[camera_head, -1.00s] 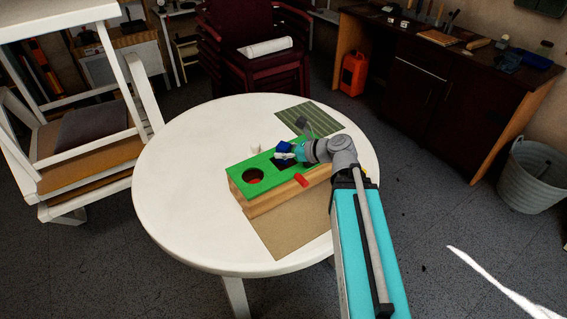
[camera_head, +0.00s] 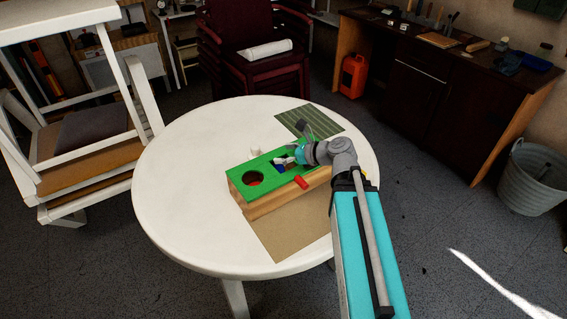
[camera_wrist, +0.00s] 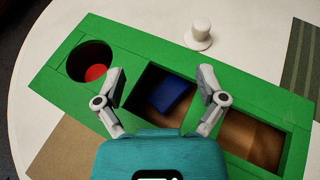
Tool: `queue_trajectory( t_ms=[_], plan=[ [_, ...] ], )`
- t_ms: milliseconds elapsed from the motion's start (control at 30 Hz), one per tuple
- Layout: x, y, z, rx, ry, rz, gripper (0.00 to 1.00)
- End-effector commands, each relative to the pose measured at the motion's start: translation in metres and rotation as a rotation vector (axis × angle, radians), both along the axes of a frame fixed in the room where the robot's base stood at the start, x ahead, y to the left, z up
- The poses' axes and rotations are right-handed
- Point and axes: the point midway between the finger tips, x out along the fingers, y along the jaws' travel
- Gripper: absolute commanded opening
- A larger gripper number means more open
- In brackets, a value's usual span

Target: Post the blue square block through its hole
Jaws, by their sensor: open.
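The wooden box (camera_head: 262,200) with a green top (camera_head: 240,178) stands on the round white table. In the wrist view the green top (camera_wrist: 60,85) has a round hole, a square hole in the middle and another opening at right. The blue square block (camera_wrist: 170,93) lies inside the middle square hole, below the level of the top and slightly turned. A bit of blue also shows in the head view (camera_head: 280,168). My gripper (camera_wrist: 160,92) is open above this hole, one finger on each side, with nothing between the fingertips.
A red piece (camera_wrist: 95,73) lies inside the round hole. A red cylinder (camera_head: 301,182) sticks out at the box's front side. A white knobbed piece (camera_wrist: 198,35) stands behind the box. A striped green mat (camera_head: 310,120) and a brown mat (camera_head: 285,232) lie on the table (camera_head: 175,180).

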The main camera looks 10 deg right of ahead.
Motion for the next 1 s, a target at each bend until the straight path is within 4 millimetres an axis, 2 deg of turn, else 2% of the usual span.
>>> queue_trajectory(
  t_ms=[467, 1000],
  plan=[
    [0.0, 0.0, 0.007, 0.0, 0.0, 0.0, 0.9],
    [0.0, 0.0, 0.05, 0.001, 0.001, 0.0, 0.9]
  ],
)
